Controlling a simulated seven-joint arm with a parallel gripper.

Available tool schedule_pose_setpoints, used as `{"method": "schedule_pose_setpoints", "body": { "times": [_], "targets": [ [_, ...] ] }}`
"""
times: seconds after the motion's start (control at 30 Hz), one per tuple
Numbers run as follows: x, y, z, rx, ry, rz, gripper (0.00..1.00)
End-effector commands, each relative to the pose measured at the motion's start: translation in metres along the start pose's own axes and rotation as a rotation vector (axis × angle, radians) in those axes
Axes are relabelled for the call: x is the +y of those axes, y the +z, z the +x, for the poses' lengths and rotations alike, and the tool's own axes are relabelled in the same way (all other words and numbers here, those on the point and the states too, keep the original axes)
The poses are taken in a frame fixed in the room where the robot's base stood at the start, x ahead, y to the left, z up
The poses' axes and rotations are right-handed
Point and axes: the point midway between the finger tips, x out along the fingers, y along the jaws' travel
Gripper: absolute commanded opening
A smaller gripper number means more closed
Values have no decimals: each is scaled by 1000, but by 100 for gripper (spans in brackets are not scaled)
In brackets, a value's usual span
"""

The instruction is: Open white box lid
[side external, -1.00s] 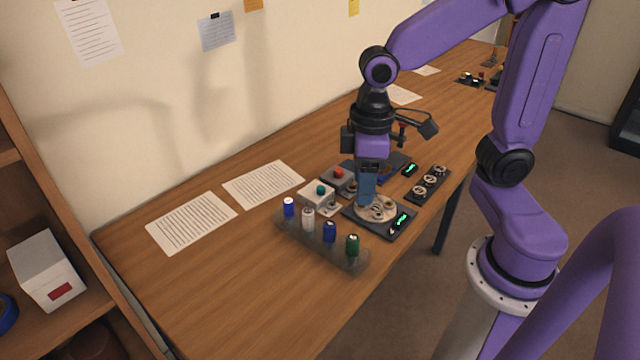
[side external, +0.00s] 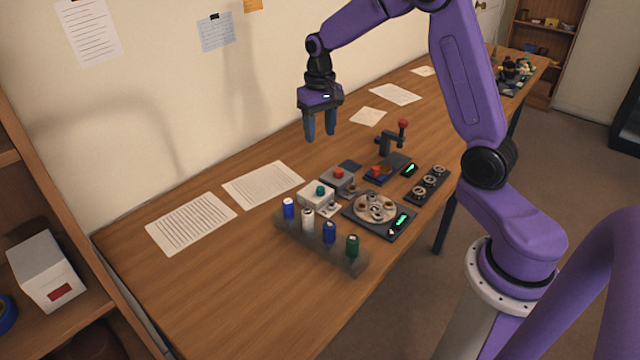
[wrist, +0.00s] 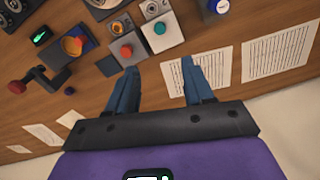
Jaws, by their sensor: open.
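A small white box (side external: 313,197) with a teal knob on top stands on the table beside a grey box (side external: 338,181) with a red knob. Its top looks closed. The white box also shows in the wrist view (wrist: 162,38), ahead of the fingers and near the grey box (wrist: 127,49). My gripper (side external: 320,136) has blue fingers pointing down, held in the air above the back of the table, behind the boxes. In the wrist view its fingers (wrist: 161,85) are apart with nothing between them.
A rack (side external: 300,237) of several coloured cylinders stands in front of the white box. A round turntable (side external: 374,207) is at its right. A red-topped lever device (side external: 390,143) rises behind. Printed sheets (side external: 263,184) lie left. Another white carton (side external: 45,268) sits on the left shelf.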

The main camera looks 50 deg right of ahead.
Motion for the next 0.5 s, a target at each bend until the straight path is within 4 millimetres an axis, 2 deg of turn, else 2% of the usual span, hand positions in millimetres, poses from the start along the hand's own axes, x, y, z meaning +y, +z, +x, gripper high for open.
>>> {"method": "schedule_pose_setpoints", "body": {
  "times": [0.17,0.5],
  "targets": [
    [0,1,22,-4,1,-1,52],
    [0,2,86,-6,2,-2,52]
  ]
}}
